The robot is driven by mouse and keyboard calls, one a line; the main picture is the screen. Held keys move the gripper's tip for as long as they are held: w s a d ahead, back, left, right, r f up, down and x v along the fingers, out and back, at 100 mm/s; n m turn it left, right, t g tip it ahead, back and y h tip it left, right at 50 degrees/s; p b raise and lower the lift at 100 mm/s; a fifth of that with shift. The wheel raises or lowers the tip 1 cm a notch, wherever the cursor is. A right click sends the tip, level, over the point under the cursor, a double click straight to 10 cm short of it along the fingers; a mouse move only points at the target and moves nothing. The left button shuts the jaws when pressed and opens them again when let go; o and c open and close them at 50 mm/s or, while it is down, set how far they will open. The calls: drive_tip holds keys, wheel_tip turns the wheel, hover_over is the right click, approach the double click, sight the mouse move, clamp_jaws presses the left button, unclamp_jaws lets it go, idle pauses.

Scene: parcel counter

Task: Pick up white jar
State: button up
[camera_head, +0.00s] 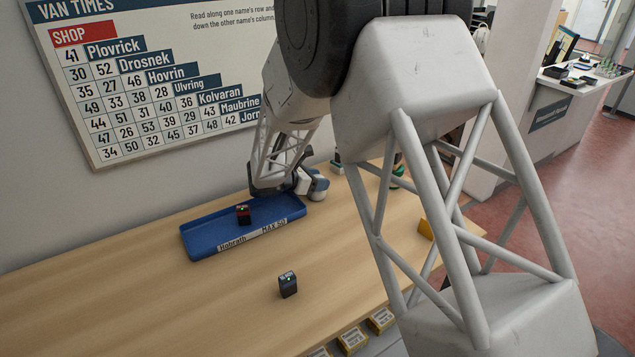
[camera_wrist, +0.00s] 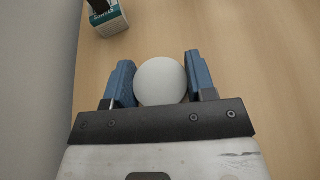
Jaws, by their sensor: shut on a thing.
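In the wrist view a round white top, which I take for the white jar (camera_wrist: 161,80), sits between the two blue finger pads of my gripper (camera_wrist: 160,84). The pads press on it from left and right. In the head view my gripper (camera_head: 302,184) is at the right end of the blue tray, and the jar (camera_head: 318,188) shows beside it as a pale, grey-white round shape. My gripper is shut on the jar. My fingers hide part of it, and I cannot tell whether its base touches the counter.
A blue tray (camera_head: 203,243) labelled "Hobrath MAX 50" holds a small dark red-black item (camera_head: 243,214). A small black item (camera_head: 287,284) stands on the wooden counter (camera_head: 190,302) in front. A white-and-green box (camera_wrist: 108,20) lies beyond my gripper. The wall is close on the left.

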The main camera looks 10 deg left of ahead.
drive_tip(key=shift+r, duration=0.55)
wheel_tip(320, 180, up, 2)
drive_tip(key=shift+r, duration=0.1)
drive_tip(key=s+d, duration=0.3)
drive_tip(key=s, duration=0.4)
drive_tip(key=s+d+r, duration=0.1)
drive_tip(key=s+d, duration=0.3)
drive_tip(key=s, duration=0.3)
drive_tip(key=shift+s, duration=0.2)
drive_tip(key=shift+s+r, duration=0.1)
